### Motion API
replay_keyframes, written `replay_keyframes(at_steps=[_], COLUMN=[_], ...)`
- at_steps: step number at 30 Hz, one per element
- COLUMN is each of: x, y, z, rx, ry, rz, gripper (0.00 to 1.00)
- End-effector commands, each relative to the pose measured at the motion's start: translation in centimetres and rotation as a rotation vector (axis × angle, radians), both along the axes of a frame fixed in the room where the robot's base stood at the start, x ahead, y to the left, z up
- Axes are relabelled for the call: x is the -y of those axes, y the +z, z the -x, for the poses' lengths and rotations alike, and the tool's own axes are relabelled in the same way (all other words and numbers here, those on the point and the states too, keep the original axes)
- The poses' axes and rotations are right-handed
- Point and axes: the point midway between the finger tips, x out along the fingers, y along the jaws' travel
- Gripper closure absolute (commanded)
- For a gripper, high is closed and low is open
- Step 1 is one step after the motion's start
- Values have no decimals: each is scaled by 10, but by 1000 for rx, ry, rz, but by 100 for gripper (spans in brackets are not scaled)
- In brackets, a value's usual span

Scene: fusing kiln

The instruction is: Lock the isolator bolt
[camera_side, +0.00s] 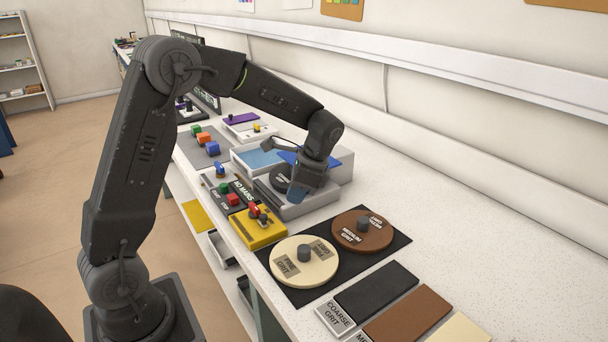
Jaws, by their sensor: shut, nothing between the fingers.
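A yellow box (258,232) stands at the front edge of the white bench, with a red part (254,210) and a small brass-coloured part (264,221) on top. It looks like the isolator. Which small part is the bolt, and its position, are too small to tell. My gripper (297,196) points down over the grey machine, behind and to the right of the yellow box and apart from its red part. Its fingers are shut and hold nothing. A bluish patch shows at the fingertips, and the wrist hides part of the machine.
Cream (290,275) and brown (376,238) grit discs lie on a black mat to the right. Coloured blocks sit farther back.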

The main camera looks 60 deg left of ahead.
Motion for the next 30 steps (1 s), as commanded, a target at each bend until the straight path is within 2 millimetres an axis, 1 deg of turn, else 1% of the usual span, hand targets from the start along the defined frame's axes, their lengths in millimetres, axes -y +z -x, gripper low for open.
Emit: replay_keyframes(at_steps=[1, 6, 11, 15, 19, 22, 26, 30], x=[3, 9, 13, 31, 28, 25, 20, 13], y=[11, 40, 54, 58, 53, 41, 19, -9], z=[-4, -13, -17, -18, -16, -12, -5, 4], rx=[2, 1, 0, -1, -5, -5, -8, -8], ry=[-2, -3, -1, -2, 1, 1, 2, 2], rz=[0, 0, 0, 2, 1, 1, 0, 1], gripper=[100, 100, 100, 100, 100, 100, 100, 100])
